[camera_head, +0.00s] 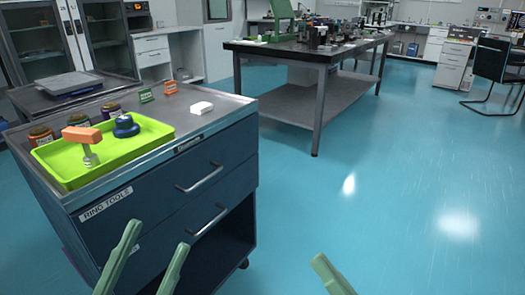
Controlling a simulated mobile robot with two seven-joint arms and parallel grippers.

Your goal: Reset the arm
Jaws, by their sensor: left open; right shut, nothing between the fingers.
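My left gripper (159,236) is at the bottom of the view, in front of the blue tool cart (150,232). Its two green fingers are apart with nothing between them. My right gripper (323,262) shows only as green fingertips at the bottom edge, over the open floor right of the cart. It is shut and empty; the rest of it is out of view.
On the cart, a green tray (140,148) holds an orange-handled tool (84,138) and a blue knobbed part (126,126). Jars (76,122) and a white block (202,107) stand nearby. An optical table (310,55) is behind.

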